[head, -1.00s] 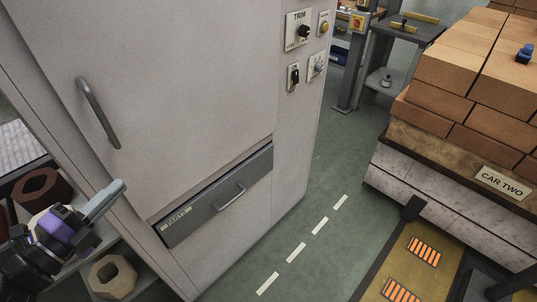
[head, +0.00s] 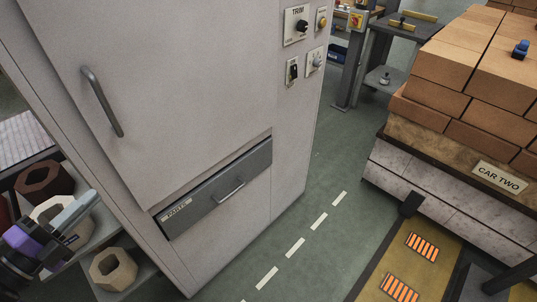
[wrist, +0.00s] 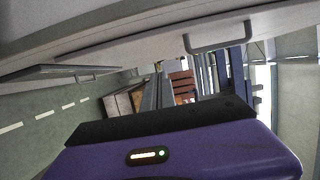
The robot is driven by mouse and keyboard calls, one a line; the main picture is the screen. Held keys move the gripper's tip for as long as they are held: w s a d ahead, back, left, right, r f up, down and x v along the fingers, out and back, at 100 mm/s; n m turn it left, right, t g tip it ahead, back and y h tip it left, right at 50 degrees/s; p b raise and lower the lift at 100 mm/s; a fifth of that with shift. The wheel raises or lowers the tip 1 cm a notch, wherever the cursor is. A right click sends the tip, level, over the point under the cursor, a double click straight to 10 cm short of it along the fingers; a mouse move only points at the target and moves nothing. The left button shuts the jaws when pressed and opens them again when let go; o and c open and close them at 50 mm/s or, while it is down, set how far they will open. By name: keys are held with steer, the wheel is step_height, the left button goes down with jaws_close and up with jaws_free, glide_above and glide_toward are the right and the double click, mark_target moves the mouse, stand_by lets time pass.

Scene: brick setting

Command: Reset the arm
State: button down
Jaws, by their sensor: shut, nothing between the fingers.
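My gripper (head: 88,203) is at the lower left of the head view, purple and black with grey fingers. It is shut and empty, in front of the shelf of hollow blocks and to the left of the light grey cabinet (head: 175,85). It appears to touch nothing, though parts of the shelf are hidden behind it. In the wrist view my gripper's purple housing fills the bottom, and its grey fingers (wrist: 160,90) point away into the scene.
The cabinet has a curved door handle (head: 102,102) and a dark grey parts drawer (head: 215,187). Hollow hexagonal blocks (head: 113,270) sit on the left shelf. A car loaded with bricks (head: 470,85) stands at right. The green floor (head: 325,215) between cabinet and car is clear.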

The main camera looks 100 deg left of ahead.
steer(key=shift+s+d, duration=0.9)
steer(key=shift+s, duration=0.15)
steer(key=shift+s, duration=0.1)
steer(key=w+d+f+n+t+h, duration=0.1)
steer(key=w+f+t+h, duration=0.15)
steer(key=w, duration=0.85)
steer(key=w+d+f+t+h, duration=0.1)
steer(key=w+f+t, duration=0.2)
steer(key=w, duration=0.8)
steer(key=w+d+f+t+h, duration=0.35)
steer(key=w+d, duration=0.55)
steer(key=w, duration=0.5)
steer(key=w+d+f+n+t+h, duration=0.15)
steer(key=w+d+h, duration=0.35)
steer(key=w+d, duration=0.75)
steer(key=d+r+h, duration=0.1)
steer(key=d+h, duration=0.1)
steer(key=d, duration=0.7)
steer(key=w+d+r+h, duration=0.1)
steer(key=d+r+h, duration=0.1)
steer(key=d, duration=0.8)
steer(key=shift+d+t+h, duration=0.2)
steer(key=shift+t+h, duration=0.25)
steer(key=shift+h, duration=0.35)
